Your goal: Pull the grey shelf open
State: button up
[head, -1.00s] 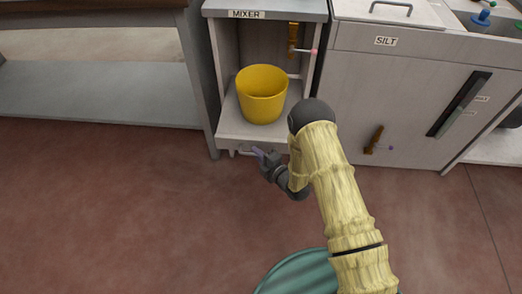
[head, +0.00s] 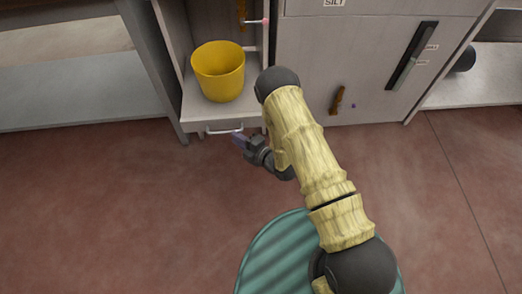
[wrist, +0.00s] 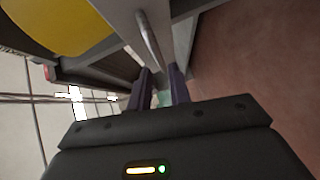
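The grey shelf (head: 198,113) is the low board at the bottom of the mixer cabinet, with a yellow bucket (head: 218,70) standing on it. A metal bar handle (head: 224,130) is on its front. My gripper (head: 239,140) is just below and right of the handle's right end. In the wrist view the two dark purple fingers of my gripper (wrist: 160,74) are apart, with a gap between them. The handle (wrist: 148,38) runs toward that gap from above; I cannot tell whether its near end lies between the fingertips. The shelf looks pushed in.
The white cabinet (head: 375,70) stands to the right, with a brown handle (head: 337,100) on its front. A grey bench (head: 80,95) stands to the left. The reddish floor (head: 100,210) in front is clear.

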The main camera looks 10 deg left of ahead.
jog(key=p+v, duration=0.2)
jog(key=v, duration=0.9)
jog(key=shift+d, duration=0.15)
